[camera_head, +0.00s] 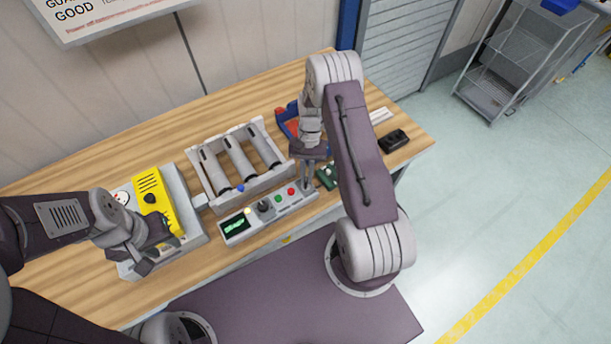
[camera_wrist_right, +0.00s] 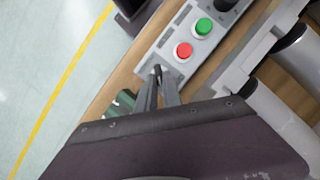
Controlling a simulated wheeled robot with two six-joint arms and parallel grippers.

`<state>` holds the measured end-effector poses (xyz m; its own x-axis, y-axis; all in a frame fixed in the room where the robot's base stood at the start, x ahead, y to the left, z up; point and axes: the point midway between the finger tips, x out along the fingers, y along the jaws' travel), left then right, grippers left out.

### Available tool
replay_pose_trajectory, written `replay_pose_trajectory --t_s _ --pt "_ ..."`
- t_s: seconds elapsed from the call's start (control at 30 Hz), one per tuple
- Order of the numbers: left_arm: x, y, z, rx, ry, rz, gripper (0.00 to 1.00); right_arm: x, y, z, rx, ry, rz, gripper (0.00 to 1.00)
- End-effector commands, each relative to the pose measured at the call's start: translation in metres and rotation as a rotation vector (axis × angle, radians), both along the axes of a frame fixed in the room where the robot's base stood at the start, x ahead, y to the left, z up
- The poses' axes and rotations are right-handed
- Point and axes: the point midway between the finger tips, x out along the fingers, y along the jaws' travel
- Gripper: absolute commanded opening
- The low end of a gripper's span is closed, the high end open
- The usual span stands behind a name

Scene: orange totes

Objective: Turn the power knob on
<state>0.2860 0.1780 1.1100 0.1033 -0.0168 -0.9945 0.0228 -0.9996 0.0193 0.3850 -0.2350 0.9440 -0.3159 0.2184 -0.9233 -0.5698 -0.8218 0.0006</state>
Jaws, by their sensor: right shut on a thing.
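The grey control panel (camera_head: 236,239) lies along the front of the bench, with a small green screen, a joystick, a green button (camera_wrist_right: 203,27) and a red button (camera_wrist_right: 183,50). My right gripper (camera_head: 307,186) points down at the panel's right end. In the right wrist view its fingertips (camera_wrist_right: 159,74) are shut at the panel end, just past the red button. The thing between them is a small dark knob, mostly hidden by the fingers; its turned position cannot be made out. My left gripper (camera_head: 158,254) hangs over the front of the yellow device; its finger gap is unclear.
A yellow device (camera_head: 150,190) in a grey tray stands at the left. A roller conveyor (camera_head: 240,160) sits behind the panel. A green part (camera_head: 326,177) lies close to the right gripper.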

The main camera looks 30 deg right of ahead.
Motion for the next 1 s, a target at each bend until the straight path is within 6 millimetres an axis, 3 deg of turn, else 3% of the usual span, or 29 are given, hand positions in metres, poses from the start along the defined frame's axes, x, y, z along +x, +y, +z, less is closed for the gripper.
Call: replay_pose_trajectory --t_s 0.3,0.83,0.87,0.9,1.0 --pt "0.0000 0.0000 -0.0002 0.000 0.000 0.000 0.36 0.0020 -0.0024 0.0020 -0.003 -0.008 -0.101 0.00" --pt "0.0000 0.0000 -0.0003 0.000 0.000 0.000 0.36 0.0019 -0.0025 0.0017 -0.003 -0.009 -0.119 0.00" --pt "0.0000 0.0000 -0.0004 0.000 0.000 0.000 0.36 0.0019 -0.0025 0.0017 -0.002 -0.008 -0.118 0.18" --pt "0.0000 0.0000 -0.0004 0.000 0.000 0.000 0.36 0.0017 -0.0025 0.0015 -0.002 -0.008 -0.118 0.29" --pt "0.0001 0.0000 -0.0005 0.000 0.000 0.000 0.36 0.0009 -0.0022 0.0011 -0.002 -0.006 -0.118 0.32"
